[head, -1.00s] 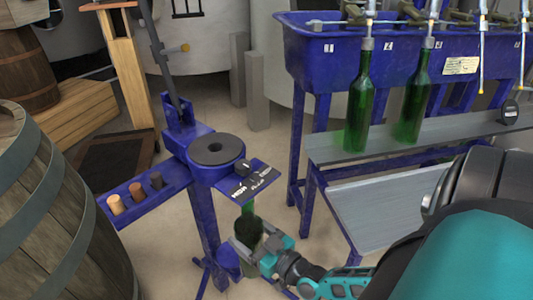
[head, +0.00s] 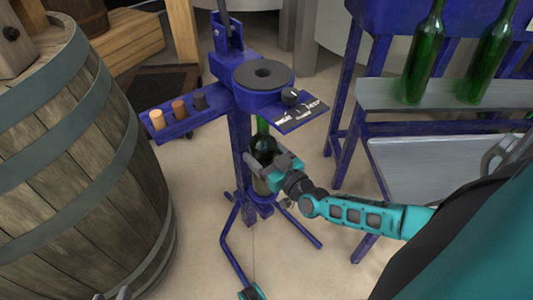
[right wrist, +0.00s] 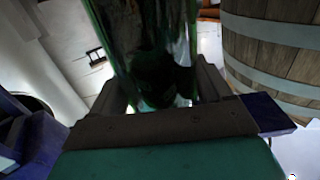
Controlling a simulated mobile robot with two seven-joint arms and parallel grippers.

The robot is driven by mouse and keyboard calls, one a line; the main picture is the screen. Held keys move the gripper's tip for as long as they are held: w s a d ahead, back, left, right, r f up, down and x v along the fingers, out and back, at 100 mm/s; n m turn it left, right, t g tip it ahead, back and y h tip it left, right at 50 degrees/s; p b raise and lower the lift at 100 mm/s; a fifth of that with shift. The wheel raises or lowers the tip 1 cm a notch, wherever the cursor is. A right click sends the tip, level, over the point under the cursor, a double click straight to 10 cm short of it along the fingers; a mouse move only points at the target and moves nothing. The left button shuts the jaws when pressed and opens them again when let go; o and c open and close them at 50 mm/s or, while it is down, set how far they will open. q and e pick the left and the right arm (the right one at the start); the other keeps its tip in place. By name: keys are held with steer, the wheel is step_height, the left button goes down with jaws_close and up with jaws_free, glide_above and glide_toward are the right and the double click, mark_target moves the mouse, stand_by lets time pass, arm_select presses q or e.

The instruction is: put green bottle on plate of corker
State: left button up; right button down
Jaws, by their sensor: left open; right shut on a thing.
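The green bottle (head: 263,150) is upright in my right gripper (head: 270,168), under the round head of the blue corker (head: 240,140). Its neck reaches up behind the corker's label panel, so its top is hidden. The corker's small plate (head: 262,208) shows just below the bottle's base; I cannot tell whether they touch. In the right wrist view the dark green bottle (right wrist: 145,40) stands between the two jaws.
A large barrel (head: 80,150) fills the left. The corker's side tray (head: 180,118) holds several corks. More green bottles (head: 423,60) stand on the filler's shelf (head: 450,95) at the right. Corker legs (head: 232,250) spread over the floor; bare floor (head: 200,200) lies between barrel and corker.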

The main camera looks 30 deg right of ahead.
steer(key=shift+w+r, duration=0.15)
jaws_free()
steer(key=shift+f, duration=0.2)
steer(key=shift+s+r, duration=0.15)
steer(key=shift+s, duration=0.15)
steer(key=s+p, duration=0.3)
steer(key=s, duration=0.8)
arm_select(q)
steer(key=shift+s+a+r, duration=0.1)
steer(key=shift+a+r, duration=0.4)
steer(key=shift+r, duration=0.35)
arm_select(e)
steer(key=s+a+r+n+g+y, duration=0.1)
steer(key=s+a+g, duration=0.1)
steer(key=a, duration=0.5)
steer(key=s+a+r+n+g, duration=0.1)
steer(key=s+a+r+g, duration=0.1)
steer(key=a+g, duration=0.3)
steer(key=shift+s+a+y, duration=0.3)
steer(key=shift+a+y, duration=0.1)
steer(key=shift+a, duration=1.4)
